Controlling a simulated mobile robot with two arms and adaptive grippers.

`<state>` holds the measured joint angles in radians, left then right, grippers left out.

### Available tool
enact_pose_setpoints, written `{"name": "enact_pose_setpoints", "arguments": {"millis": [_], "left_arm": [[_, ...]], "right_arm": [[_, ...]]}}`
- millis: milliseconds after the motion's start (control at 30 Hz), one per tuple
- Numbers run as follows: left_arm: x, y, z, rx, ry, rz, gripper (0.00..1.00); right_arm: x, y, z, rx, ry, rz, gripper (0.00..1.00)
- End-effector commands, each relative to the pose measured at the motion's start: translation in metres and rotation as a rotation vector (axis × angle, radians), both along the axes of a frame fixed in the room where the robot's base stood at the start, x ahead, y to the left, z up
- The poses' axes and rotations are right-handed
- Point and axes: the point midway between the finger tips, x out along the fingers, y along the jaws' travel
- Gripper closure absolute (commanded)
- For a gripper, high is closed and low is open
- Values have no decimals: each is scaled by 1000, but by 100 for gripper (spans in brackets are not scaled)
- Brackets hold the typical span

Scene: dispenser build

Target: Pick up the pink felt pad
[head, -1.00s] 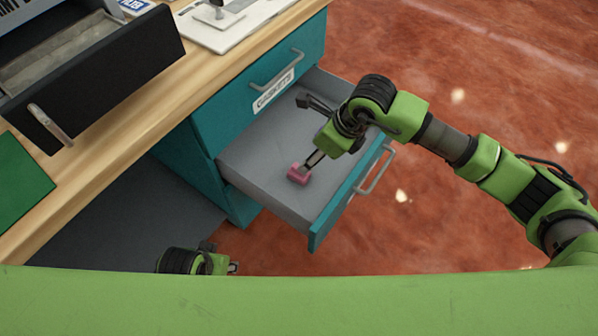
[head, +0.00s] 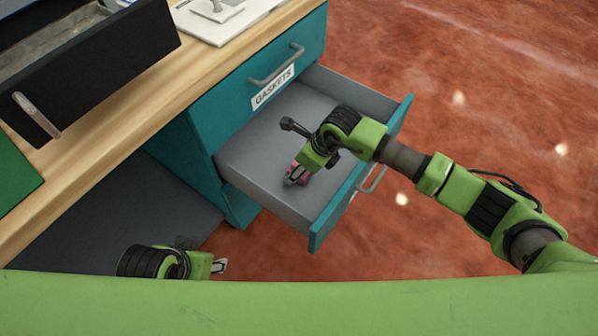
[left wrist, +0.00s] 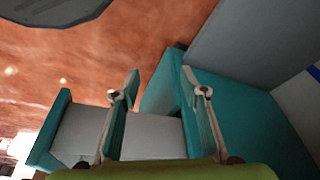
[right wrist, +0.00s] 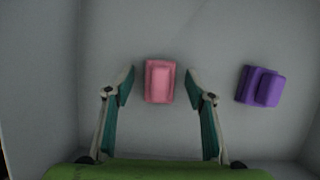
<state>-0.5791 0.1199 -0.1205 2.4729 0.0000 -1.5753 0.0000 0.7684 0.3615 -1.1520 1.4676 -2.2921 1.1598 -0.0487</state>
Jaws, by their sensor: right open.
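The pink felt pad (right wrist: 160,81) lies on the floor of the open drawer (head: 262,158). In the right wrist view it sits between and slightly beyond the open fingertips of my right gripper (right wrist: 160,88), with a gap on each side. In the head view the pad (head: 304,175) is partly hidden by my right gripper (head: 296,178), which is down inside the drawer. My left gripper (head: 220,265) is low near the front, outside the drawer; in the left wrist view its fingers (left wrist: 165,85) are apart and hold nothing.
A purple pad (right wrist: 261,87) lies to the right of the pink one in the right wrist view. The drawer walls enclose the right gripper. A closed drawer labelled GASKETS (head: 272,88) is above. The wooden worktop (head: 110,140) holds a dark bin (head: 100,75).

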Motion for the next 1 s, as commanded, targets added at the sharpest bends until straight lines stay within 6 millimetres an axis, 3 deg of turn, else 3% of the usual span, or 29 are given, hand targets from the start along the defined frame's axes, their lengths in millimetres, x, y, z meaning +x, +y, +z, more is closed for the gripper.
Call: {"name": "enact_pose_setpoints", "arguments": {"millis": [267,400,767,867,1000], "left_arm": [[0,0,2,1,-1,0,60],[0,0,2,1,-1,0,60],[0,0,3,0,-3,0,60],[1,0,5,-1,-6,0,60],[7,-1,-18,1,13,-1,60]], "right_arm": [[1,1,-2,1,-1,0,53],[1,1,-2,1,-1,0,89],[1,1,2,1,-2,0,90],[2,1,14,1,-2,1,90],[2,1,42,2,-5,0,90]]}}
